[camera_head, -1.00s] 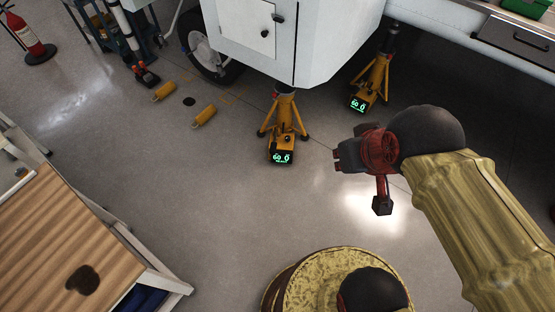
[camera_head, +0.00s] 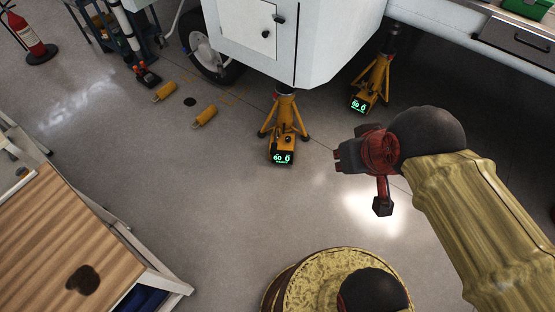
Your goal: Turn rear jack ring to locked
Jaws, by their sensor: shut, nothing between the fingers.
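I cannot tell which one is the rear jack. Their rings are too small to make out, so the ring position cannot be read. My gripper (camera_head: 342,156) is dark, on a red wrist, to the right of the nearer jack in the picture. It is shut and empty, apart from both jacks.
The white body (camera_head: 330,45) hangs low over the jacks, with a wheel (camera_head: 208,55) at its left. Two yellow cylinders (camera_head: 205,115) lie on the floor. A wooden-topped table (camera_head: 60,235) is at lower left, a drawer unit (camera_head: 515,40) at upper right. Floor between is clear.

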